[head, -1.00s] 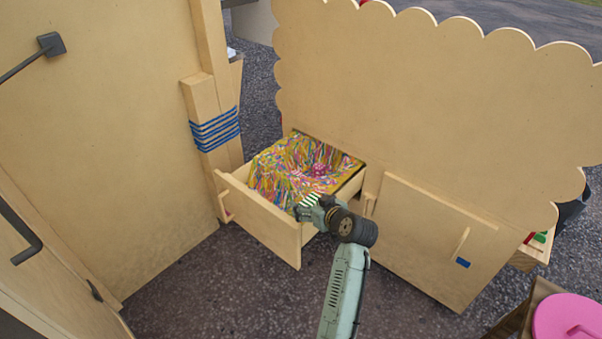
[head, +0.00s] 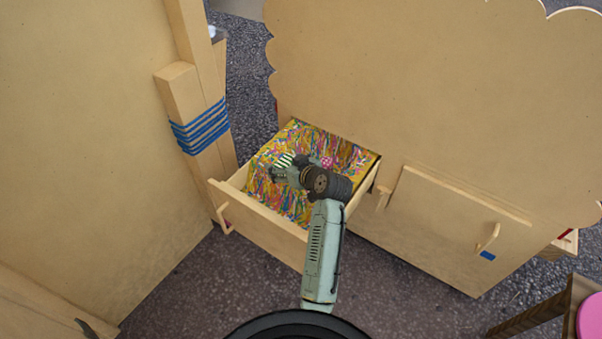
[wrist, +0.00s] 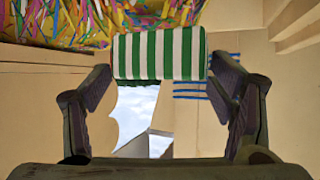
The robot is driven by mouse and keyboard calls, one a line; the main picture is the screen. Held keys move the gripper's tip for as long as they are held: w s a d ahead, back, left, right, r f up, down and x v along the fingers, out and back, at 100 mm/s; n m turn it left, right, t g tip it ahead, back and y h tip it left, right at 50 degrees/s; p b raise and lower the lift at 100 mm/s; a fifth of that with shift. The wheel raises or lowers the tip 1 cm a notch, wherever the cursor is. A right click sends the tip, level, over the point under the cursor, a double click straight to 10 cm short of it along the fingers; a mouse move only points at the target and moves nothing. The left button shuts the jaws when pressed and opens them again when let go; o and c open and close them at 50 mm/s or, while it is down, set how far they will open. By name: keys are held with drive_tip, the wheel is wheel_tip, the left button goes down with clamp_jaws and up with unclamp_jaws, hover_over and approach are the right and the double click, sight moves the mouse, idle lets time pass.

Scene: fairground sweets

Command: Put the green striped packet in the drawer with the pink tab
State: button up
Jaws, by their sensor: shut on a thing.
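The green and white striped packet (head: 284,159) is held between the two fingers of my gripper (head: 281,171). In the wrist view the packet (wrist: 160,54) sits crosswise between the dark fingertips (wrist: 160,76), one at each end. The drawer (head: 262,231) with the pink tab (head: 226,211) on its front is pulled open. It is filled with coloured paper shreds (head: 292,201). The packet and gripper appear over the inside of the drawer; the gap to the shreds cannot be told.
A pink patterned thing (head: 327,162) lies among the shreds. A shut front with a blue tab (head: 487,255) is to the right. A post with blue cord (head: 203,128) stands at left. A pink round thing (head: 592,316) is at the right edge.

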wheel_tip(320, 180, down, 9)
drive_tip(key=shift+s+f+p, duration=0.1)
drive_tip(key=shift+p, duration=0.4)
drive_tip(key=shift+f+b, duration=0.45)
drive_tip(key=shift+f+b, duration=0.2)
drive_tip(key=shift+b, duration=0.1)
drive_tip(key=o, duration=1.1)
drive_tip(key=shift+o, duration=0.2)
drive_tip(key=shift+d+r+p, duration=0.1)
drive_tip(key=shift+r+p, duration=0.8)
drive_tip(key=shift+p, duration=0.15)
drive_tip(key=b+v, duration=0.2)
drive_tip(key=v, duration=0.9)
drive_tip(key=shift+s+d, duration=0.25)
drive_tip(key=shift+s, duration=0.15)
